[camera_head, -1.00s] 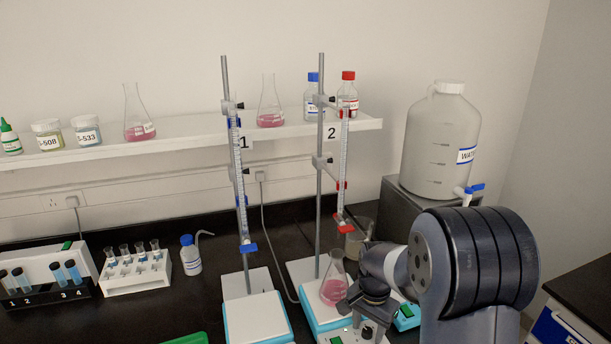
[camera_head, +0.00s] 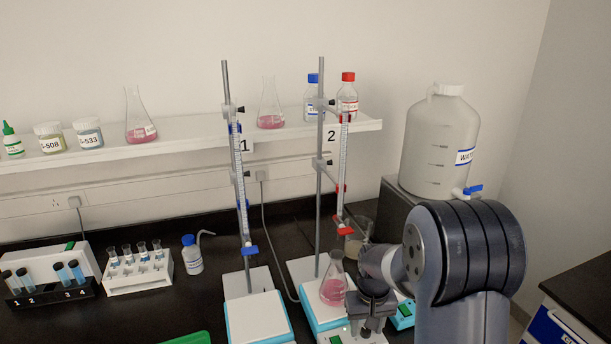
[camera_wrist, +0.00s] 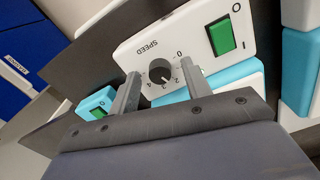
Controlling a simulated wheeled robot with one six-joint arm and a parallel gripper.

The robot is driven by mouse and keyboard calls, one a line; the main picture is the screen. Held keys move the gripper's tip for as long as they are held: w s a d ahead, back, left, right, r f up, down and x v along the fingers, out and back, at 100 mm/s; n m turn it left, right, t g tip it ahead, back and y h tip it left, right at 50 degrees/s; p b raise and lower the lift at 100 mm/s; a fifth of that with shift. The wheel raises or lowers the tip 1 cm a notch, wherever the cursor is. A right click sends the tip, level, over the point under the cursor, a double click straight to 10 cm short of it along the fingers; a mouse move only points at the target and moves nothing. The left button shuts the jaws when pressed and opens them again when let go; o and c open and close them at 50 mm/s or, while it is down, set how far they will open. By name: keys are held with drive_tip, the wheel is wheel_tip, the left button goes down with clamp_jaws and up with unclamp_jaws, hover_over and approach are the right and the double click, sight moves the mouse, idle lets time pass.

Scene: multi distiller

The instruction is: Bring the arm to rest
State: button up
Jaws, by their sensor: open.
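My gripper (camera_head: 368,327) is at the front of the right-hand stirrer (camera_head: 338,338) in the head view, beside a flask of pink liquid (camera_head: 333,291). In the wrist view its two fingers (camera_wrist: 160,80) are apart, with the stirrer's dark speed knob (camera_wrist: 161,72) showing between their tips. I cannot tell whether the fingers touch the knob. Nothing is held. A green switch (camera_wrist: 221,36) sits beside the knob. My arm reaches in from the right and hides part of the bench.
The right-hand burette stand (camera_head: 320,200) rises behind the flask, and the left-hand stand (camera_head: 237,190) is farther left. A beaker (camera_head: 358,235) is behind my wrist. A large water jug (camera_head: 438,145) stands on a grey block.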

drive_tip(key=shift+r+n+p, duration=0.1)
drive_tip(key=shift+n+p, duration=0.3)
drive_tip(key=shift+n, duration=0.8)
wheel_tip(320, 180, up, 6)
drive_tip(key=shift+f+b, duration=0.15)
drive_tip(key=shift+b, duration=0.3)
drive_tip(key=shift+r, duration=0.45)
drive_tip(key=shift+s, duration=0.1)
